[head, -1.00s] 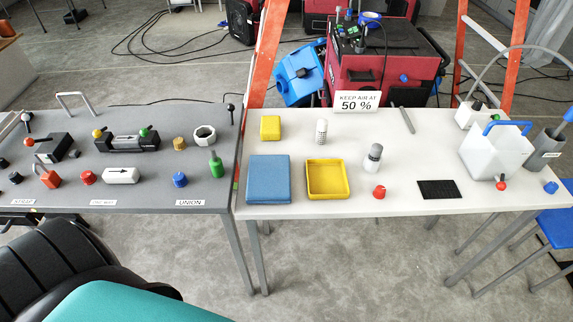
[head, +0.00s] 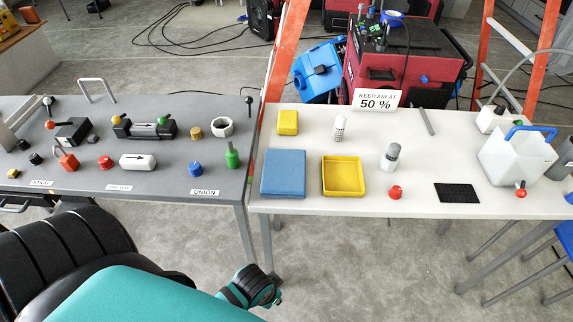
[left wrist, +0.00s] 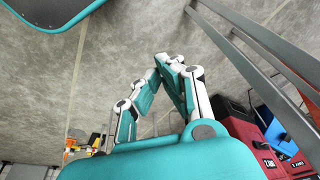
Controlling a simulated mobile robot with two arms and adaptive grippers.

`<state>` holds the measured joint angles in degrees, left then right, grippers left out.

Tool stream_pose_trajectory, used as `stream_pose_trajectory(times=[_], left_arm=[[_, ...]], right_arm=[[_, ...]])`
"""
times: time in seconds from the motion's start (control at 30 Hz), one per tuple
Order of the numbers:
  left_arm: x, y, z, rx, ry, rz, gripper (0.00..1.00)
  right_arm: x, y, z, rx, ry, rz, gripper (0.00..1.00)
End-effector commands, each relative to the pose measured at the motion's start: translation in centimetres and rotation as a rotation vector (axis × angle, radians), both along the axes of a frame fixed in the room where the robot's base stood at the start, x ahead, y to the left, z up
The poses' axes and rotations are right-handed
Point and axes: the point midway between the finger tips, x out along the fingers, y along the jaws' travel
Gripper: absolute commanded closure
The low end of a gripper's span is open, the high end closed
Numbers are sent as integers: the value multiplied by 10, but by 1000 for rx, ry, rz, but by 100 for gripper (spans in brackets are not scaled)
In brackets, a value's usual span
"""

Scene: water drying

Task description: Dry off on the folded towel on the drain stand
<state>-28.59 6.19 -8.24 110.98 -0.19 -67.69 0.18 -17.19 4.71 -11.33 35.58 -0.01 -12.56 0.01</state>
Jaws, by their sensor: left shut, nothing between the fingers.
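A thick blue square pad (head: 284,173) lies flat at the left front of the white table; it may be the folded towel, but I cannot be sure. I cannot pick out a drain stand for certain. A yellow open tray (head: 343,191) lies just right of the pad. My left gripper (left wrist: 165,62) shows in the left wrist view, shut and empty over the grey floor, apart from the things on the table. My right gripper is in neither view.
The white table (head: 420,197) also carries a yellow block (head: 287,122), a grey-capped bottle (head: 390,157), a red cap (head: 395,192), a black mat (head: 457,193) and a white jug (head: 513,155). The grey table (head: 150,184) on the left is crowded with fittings.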

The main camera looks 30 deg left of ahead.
Motion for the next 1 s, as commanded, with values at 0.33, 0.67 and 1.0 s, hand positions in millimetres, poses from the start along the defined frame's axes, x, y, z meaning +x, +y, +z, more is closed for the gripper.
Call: stream_pose_trajectory(times=[0.33,0.67,1.0], left_arm=[[48,29,146,100,-283,241,100],[123,67,241,188,-805,575,100],[153,66,293,179,-1090,637,100]], right_arm=[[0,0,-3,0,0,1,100],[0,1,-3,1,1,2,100],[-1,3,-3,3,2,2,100]])
